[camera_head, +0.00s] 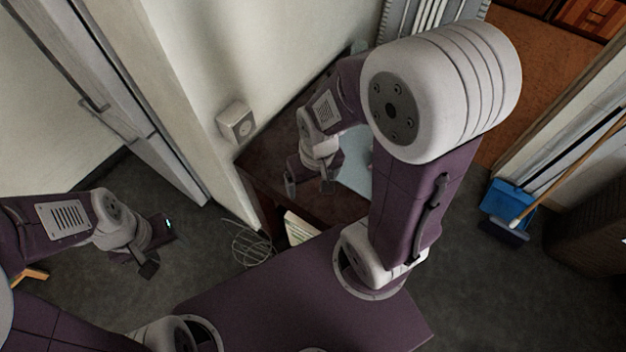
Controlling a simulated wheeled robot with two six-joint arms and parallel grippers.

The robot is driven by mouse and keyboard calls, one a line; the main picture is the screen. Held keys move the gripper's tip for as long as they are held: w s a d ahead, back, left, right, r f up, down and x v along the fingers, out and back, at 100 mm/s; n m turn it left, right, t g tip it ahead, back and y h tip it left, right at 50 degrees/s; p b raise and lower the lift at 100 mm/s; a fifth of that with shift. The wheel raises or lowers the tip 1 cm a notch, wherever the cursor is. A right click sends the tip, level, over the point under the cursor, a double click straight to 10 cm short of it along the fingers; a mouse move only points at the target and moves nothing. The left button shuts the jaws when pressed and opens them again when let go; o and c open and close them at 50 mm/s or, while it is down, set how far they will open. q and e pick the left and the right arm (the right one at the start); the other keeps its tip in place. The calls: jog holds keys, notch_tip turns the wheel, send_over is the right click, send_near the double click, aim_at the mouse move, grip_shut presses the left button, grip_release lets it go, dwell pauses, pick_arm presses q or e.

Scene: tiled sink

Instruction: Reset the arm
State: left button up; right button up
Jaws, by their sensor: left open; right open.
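My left gripper (160,245) is at the left of the head view, low over the dark floor. Its two dark fingers are apart and nothing shows between them. My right gripper (308,188) is near the middle, over the dark brown table (262,163). Its fingers are apart and no held object shows. The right arm is bent, and its large white joint and upper link fill the right middle of the view. They hide part of the table and what lies on it.
A wall box (235,122) is on the wall left of the table. A wire basket (251,246) stands on the floor by the table. A blue dustpan (508,199) and a wooden stick (565,178) are at the right. Floor between my base and the dustpan is clear.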

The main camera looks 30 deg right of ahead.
notch_tip(320, 180, up, 4)
jog(key=p, duration=0.4)
dwell(0.9)
